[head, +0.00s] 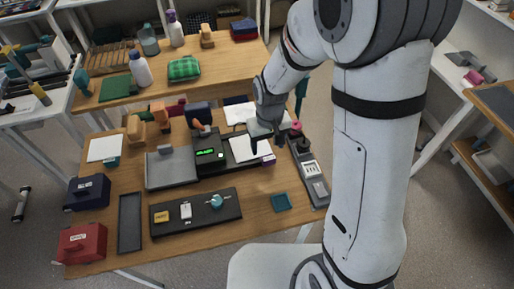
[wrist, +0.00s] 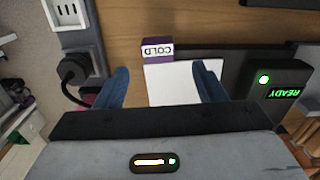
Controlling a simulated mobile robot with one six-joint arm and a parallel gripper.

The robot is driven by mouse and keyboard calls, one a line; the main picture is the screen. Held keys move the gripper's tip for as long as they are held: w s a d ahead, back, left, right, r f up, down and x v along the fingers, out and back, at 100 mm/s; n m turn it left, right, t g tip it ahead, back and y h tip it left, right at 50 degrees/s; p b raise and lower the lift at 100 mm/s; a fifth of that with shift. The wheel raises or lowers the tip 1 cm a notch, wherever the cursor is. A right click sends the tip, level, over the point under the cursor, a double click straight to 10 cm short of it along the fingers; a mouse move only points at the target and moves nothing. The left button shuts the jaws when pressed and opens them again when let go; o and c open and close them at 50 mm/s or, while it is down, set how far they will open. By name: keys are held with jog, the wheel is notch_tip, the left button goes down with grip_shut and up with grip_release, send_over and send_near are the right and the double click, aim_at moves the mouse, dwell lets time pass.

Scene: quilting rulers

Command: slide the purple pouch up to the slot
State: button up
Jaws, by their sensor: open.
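A purple block-like piece labelled COLD (wrist: 157,50) sits at the edge of a flat white sheet (wrist: 180,87). I cannot tell whether they are joined as one pouch. In the head view the purple piece (head: 268,160) is at the near right corner of the white sheet (head: 243,150). A black machine (head: 212,167) with a green READY display (wrist: 284,93) stands beside the sheet; I cannot make out its slot. My gripper (wrist: 162,86) is open and empty, its blue fingers on either side of the sheet in the wrist view. In the head view it is over the sheet's right side.
A grey tray (head: 171,168) lies left of the machine. A dark mat (head: 195,212) with small items is in front. A grey power strip (head: 311,170) with a plugged cable runs on the right. A teal square (head: 281,202) lies on bare wood at the front right.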

jog(key=f, duration=0.5)
jog(key=shift+s+d+p, duration=0.15)
jog(key=shift+d+p, duration=0.05)
jog(key=shift+p, duration=0.2)
jog(key=c, duration=1.1)
notch_tip(320, 180, up, 10)
jog(key=shift+b, duration=0.35)
